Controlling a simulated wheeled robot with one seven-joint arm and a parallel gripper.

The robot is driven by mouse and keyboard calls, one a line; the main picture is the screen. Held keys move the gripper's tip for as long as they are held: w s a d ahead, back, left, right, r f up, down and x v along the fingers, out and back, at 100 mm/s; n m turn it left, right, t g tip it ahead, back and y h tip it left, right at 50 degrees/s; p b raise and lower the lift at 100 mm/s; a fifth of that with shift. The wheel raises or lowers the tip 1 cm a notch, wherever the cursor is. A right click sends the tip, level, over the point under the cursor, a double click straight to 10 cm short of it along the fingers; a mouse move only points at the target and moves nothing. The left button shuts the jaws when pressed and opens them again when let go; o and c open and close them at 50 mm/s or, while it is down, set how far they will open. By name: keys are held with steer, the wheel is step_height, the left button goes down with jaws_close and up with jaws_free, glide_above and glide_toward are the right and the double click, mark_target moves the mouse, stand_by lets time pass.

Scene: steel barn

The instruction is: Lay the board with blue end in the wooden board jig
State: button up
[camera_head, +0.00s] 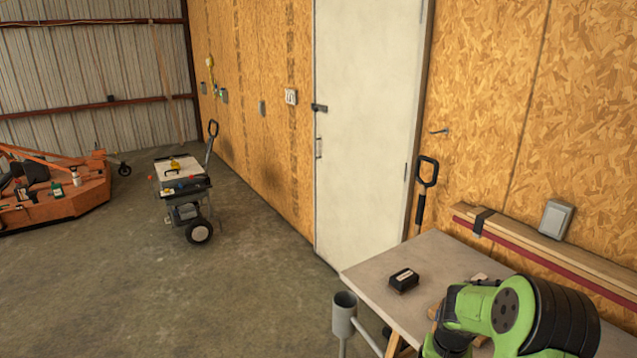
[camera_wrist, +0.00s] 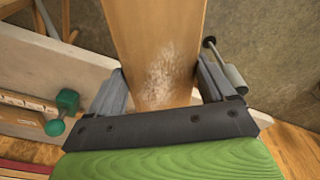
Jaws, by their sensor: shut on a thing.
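In the wrist view my gripper (camera_wrist: 160,98) is shut on a wooden board (camera_wrist: 160,45), with one finger along each side of it. The board is plain pale brown with a whitish scuffed patch near the fingers and runs out of the top of the picture. No blue end shows on the visible part, so I cannot tell whether this is the board with the blue end. In the head view my green arm hides the gripper and the board. I cannot make out the wooden board jig with certainty in either view.
A grey worktable (camera_head: 385,265) stands at the right with a small black box (camera_head: 403,280) on it. Long boards (camera_head: 530,240) lie along the wall. A green-knobbed tool (camera_wrist: 66,100) shows in the wrist view. A cart (camera_head: 184,190) stands on open floor.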

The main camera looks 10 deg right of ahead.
steer(key=a+f+n+b, duration=0.1)
steer(key=a+f+n, duration=0.2)
steer(key=a, duration=0.7)
steer(key=a+f+n, duration=0.3)
steer(key=a+f, duration=0.3)
steer(key=a, duration=0.4)
steer(key=shift+w+a+f+y+b, duration=0.2)
steer(key=shift+w+a+y+b, duration=0.05)
steer(key=shift+y+b, duration=0.15)
